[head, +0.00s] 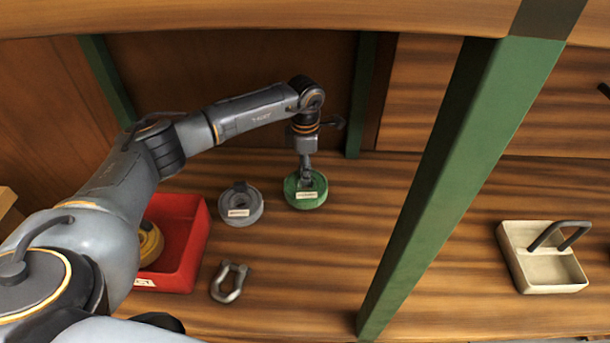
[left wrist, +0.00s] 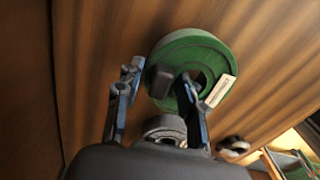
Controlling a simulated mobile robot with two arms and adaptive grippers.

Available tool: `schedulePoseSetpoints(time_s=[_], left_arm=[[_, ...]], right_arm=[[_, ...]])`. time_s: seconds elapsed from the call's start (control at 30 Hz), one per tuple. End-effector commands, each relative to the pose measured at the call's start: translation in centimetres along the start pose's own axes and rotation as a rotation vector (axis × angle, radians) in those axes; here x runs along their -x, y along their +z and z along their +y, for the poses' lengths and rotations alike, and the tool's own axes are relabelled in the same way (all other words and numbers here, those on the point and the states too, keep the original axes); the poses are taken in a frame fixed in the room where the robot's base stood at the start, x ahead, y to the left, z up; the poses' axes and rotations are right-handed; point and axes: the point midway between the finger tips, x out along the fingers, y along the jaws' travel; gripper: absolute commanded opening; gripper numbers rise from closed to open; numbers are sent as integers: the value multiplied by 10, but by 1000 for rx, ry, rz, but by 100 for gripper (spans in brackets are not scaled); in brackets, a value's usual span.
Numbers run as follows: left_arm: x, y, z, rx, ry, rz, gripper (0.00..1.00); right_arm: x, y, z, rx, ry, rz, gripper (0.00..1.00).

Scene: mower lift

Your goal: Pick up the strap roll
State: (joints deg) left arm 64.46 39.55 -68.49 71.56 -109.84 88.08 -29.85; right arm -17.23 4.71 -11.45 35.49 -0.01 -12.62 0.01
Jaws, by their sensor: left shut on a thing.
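A green strap roll (head: 306,195) with a pale label is on the wooden shelf, right of the grey roll. My left gripper (head: 305,180) comes down on it from above and is shut on it. In the left wrist view the green roll (left wrist: 188,52) shows at the fingertips of my left gripper (left wrist: 160,80), with one finger near its centre hole. I cannot tell whether the roll is clear of the shelf. A grey roll (head: 240,212) with a label lies beside it. A yellow roll (head: 150,242) is in the red bin, partly hidden by my arm. My right gripper is not in view.
The red bin (head: 198,246) stands at the left, with a metal shackle (head: 229,283) to its right. A green post (head: 432,200) rises right of the rolls. Beyond it stands a cream tray with a dark handle (head: 543,278). Shelf between rolls and post is clear.

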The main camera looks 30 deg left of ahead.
Motion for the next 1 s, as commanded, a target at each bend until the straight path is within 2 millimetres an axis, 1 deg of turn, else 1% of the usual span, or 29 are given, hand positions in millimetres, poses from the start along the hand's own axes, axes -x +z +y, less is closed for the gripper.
schedulePoseSetpoints(time_s=[0.03, 0.07, 0.17, 0.33, 0.4, 0.5, 0.7, 0.83, 1.0], left_arm=[[10, 0, 1, -1, 5, -4, 0], [14, 1, -3, -4, 4, -4, 0], [30, 3, -19, -6, 4, -4, 0], [69, 9, -50, -6, 7, -5, 0], [74, 11, -68, -8, 3, -3, 0], [84, 15, -90, -8, 3, -3, 0], [99, 20, -122, -4, 3, -2, 0], [105, 21, -133, -3, 1, -2, 0], [108, 22, -138, -1, 1, -1, 0]], right_arm=[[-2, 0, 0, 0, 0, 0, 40], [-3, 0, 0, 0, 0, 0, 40], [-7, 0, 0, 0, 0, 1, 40], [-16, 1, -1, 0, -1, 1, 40], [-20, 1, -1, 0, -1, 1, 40], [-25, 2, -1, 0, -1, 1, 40], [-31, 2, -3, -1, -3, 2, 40], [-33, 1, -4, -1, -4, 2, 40], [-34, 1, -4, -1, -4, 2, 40]])
